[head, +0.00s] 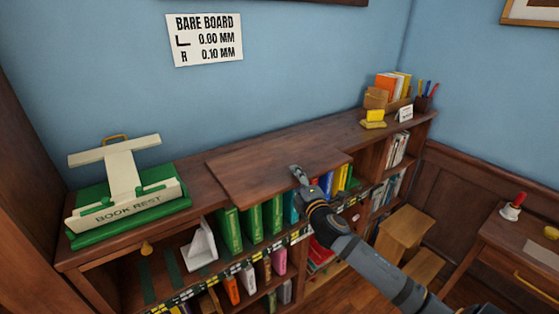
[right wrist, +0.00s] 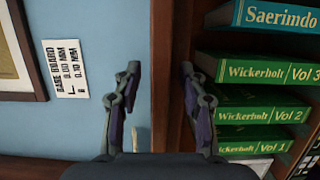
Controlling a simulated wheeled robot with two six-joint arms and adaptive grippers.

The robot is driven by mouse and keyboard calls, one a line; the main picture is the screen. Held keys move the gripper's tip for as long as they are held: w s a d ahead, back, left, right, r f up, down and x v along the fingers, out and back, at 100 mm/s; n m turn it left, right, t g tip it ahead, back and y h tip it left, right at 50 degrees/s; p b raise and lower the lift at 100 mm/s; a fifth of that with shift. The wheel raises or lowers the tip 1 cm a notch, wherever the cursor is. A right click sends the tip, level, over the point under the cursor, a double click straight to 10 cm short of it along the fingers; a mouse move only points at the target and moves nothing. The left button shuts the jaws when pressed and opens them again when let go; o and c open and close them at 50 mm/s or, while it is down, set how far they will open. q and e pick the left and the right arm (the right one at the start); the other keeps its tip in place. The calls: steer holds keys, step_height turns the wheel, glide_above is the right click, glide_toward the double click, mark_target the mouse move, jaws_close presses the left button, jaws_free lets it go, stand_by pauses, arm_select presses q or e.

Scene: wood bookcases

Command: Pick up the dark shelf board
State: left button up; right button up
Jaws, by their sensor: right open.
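The dark shelf board (head: 262,178) lies flat on top of the bookcase, its front edge jutting out over the books. My right gripper (head: 299,174) is at the board's front edge, right of its middle. In the right wrist view the board (right wrist: 166,45) is a brown upright strip between the spread fingers of my right gripper (right wrist: 159,82). One finger is on the wall side and one on the book side, with gaps, so the gripper looks open. How deep the board reaches between the fingers is unclear. My left gripper is out of view.
A green and cream book rest (head: 125,205) stands left of the board. Green books (head: 252,222) stand below it, and also show in the right wrist view (right wrist: 262,115). Orange books (head: 385,84) and a pen cup (head: 422,102) stand at the right end. A wooden step (head: 405,232) is at right.

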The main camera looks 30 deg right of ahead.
steer(key=shift+w+d, duration=0.1)
steer(key=shift+w, duration=0.6)
steer(key=shift+s, duration=0.1)
steer(key=shift+c, duration=1.1)
jaws_close()
steer(key=shift+r, duration=0.2)
